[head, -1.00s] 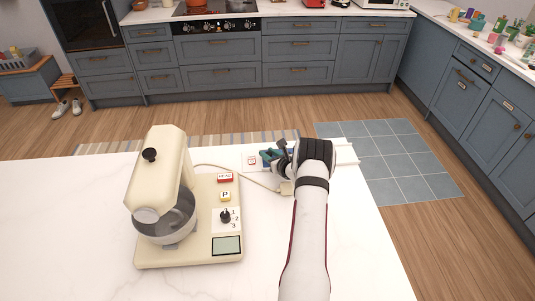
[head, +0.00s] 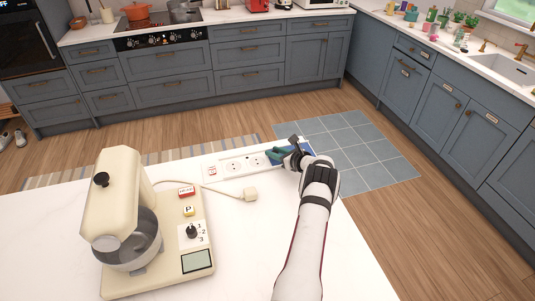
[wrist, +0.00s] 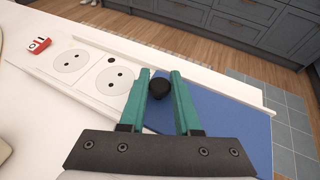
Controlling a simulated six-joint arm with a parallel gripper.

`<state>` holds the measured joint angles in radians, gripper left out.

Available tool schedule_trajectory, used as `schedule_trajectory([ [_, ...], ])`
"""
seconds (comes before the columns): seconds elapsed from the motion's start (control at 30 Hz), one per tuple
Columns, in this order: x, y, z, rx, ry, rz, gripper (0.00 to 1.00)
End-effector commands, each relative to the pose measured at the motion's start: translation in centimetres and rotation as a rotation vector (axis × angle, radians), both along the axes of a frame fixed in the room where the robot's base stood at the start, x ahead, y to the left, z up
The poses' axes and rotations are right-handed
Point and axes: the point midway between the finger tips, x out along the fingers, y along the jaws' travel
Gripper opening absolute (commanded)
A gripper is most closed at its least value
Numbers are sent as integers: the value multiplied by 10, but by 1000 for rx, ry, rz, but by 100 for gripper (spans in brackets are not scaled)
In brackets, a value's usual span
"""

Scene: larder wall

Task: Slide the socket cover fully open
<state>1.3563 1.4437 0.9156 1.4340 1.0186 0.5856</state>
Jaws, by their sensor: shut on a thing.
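The socket strip (head: 222,167) lies along the far edge of the white counter. Its blue sliding cover (wrist: 225,125) sits at the strip's right part, right of two round sockets (wrist: 117,80), which are both uncovered. The cover also shows in the head view (head: 306,149), partly behind my gripper. My gripper (wrist: 160,80) has its teal fingers on either side of the cover's black knob (wrist: 160,89) and is shut on it. The part of the cover beneath my gripper is hidden in the wrist view.
A red-and-white switch (wrist: 38,45) is at the strip's left end. A cream stand mixer (head: 120,205) stands on the left of the counter (head: 245,260). Its cable ends in a loose plug (head: 250,194) in front of the strip. The counter's right edge lies close to my arm.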

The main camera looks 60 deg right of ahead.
Motion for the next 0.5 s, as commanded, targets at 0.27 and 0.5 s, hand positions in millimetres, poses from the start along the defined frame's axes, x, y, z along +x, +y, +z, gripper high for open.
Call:
schedule_trajectory([
  [0.27, 1, -1, 1, -2, -1, 0, 0],
  [0.5, 1, 0, 1, -1, -1, 0, 43],
])
